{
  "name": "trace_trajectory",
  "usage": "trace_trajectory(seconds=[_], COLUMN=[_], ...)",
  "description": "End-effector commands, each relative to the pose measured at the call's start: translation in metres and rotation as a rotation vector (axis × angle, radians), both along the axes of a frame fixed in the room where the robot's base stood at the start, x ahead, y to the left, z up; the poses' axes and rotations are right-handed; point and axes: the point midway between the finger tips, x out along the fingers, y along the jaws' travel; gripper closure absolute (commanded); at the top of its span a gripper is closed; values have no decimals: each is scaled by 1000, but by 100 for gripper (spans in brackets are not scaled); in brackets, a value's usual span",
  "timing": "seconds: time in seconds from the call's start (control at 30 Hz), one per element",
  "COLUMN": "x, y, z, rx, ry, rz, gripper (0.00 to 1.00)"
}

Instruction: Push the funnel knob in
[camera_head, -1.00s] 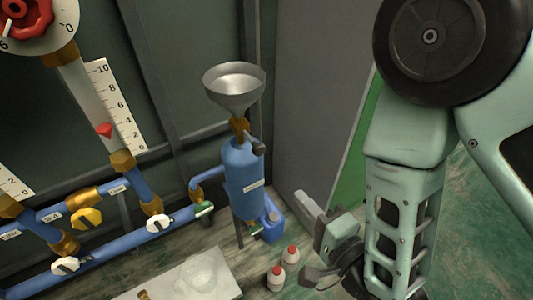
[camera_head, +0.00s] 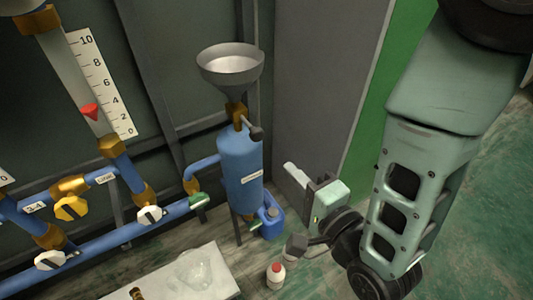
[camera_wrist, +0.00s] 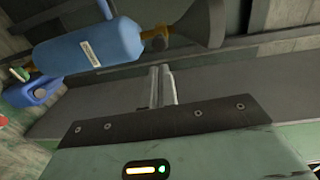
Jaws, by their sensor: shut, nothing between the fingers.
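The metal funnel (camera_head: 231,68) stands upright on a brass valve (camera_head: 237,116) atop the blue tank (camera_head: 241,172). The dark funnel knob (camera_head: 257,133) sticks out from the right of this valve. In the wrist view, the funnel (camera_wrist: 207,25) and the tank (camera_wrist: 85,50) appear sideways, with the knob (camera_wrist: 158,43) between them. My gripper (camera_head: 289,168) is shut and empty, to the right of and below the knob, apart from it. Its two fingers lie together in the wrist view (camera_wrist: 161,70), pointing toward the knob area.
Blue pipes (camera_head: 120,236) with white and yellow handles run along the left. A blue jug (camera_head: 271,218) and a red-capped bottle (camera_head: 276,274) stand on the floor. A pale board (camera_head: 190,275) lies at front. A grey panel (camera_head: 325,80) rises behind my gripper.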

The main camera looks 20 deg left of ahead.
Motion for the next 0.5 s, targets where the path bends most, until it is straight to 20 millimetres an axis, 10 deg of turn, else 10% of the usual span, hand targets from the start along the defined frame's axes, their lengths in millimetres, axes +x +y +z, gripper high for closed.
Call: trace_trajectory(seconds=[0.5], x=[12], y=[14], z=[-6], rx=[6], ry=[-2], rz=[-1], gripper=[100])
